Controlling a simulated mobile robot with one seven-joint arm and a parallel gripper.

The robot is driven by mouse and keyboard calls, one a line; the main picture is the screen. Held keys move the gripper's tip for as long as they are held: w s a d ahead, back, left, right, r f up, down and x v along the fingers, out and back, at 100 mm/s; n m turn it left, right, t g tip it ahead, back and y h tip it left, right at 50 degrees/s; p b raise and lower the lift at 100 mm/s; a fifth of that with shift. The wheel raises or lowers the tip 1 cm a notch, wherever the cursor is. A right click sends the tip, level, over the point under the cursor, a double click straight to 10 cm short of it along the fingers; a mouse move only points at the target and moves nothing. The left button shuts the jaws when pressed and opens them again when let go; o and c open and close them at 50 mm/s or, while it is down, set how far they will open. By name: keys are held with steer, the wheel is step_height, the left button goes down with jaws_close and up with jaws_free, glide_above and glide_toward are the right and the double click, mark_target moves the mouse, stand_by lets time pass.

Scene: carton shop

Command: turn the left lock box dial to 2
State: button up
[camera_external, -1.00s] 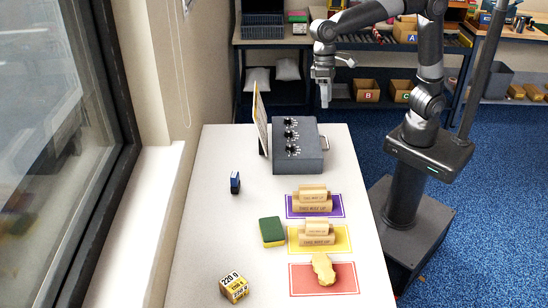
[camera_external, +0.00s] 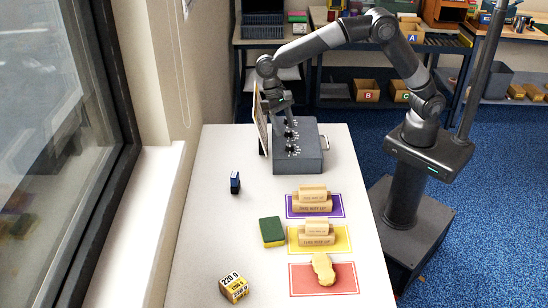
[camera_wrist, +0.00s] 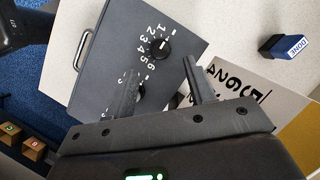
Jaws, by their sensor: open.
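The dark grey lock box (camera_external: 297,160) stands on the far part of the white table, with black dials in a row on its sloped face. In the wrist view one dial (camera_wrist: 160,49) shows clearly with white numerals around it; its exact setting is hard to read. A second dial (camera_wrist: 140,91) is partly hidden behind one finger. My gripper (camera_external: 286,108) is over the far end of the row, its open fingers (camera_wrist: 160,68) pointing at the face. It is empty. The farthest dial is hidden, and I cannot tell whether the fingers touch it.
A numbered card (camera_wrist: 233,82) stands upright close beside the box, left of my gripper in the external view. A small blue block marked DONE (camera_wrist: 284,47) also shows in the external view (camera_external: 235,183). A green and yellow sponge (camera_external: 272,231) and coloured mats (camera_external: 300,281) are nearer.

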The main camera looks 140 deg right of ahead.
mark_target(290, 145)
steer(key=x, duration=0.6)
steer(key=shift+a+f, duration=0.15)
steer(key=c, duration=1)
steer(key=shift+o, duration=0.2)
steer(key=shift+n, duration=0.4)
steer(key=n+g, duration=0.1)
steer(key=n, duration=0.1)
steer(key=n+g, duration=0.1)
steer(key=n, duration=0.2)
steer(key=shift+w+n+h, duration=0.2)
steer(key=shift+n+h, duration=0.1)
steer(key=shift+h, duration=0.1)
steer(key=n+g, duration=0.1)
steer(key=n, duration=0.1)
steer(key=n+g+h, duration=0.1)
steer(key=n, duration=0.2)
steer(key=shift+w+a, duration=0.1)
steer(key=shift+a, duration=0.05)
steer(key=shift+n, duration=0.3)
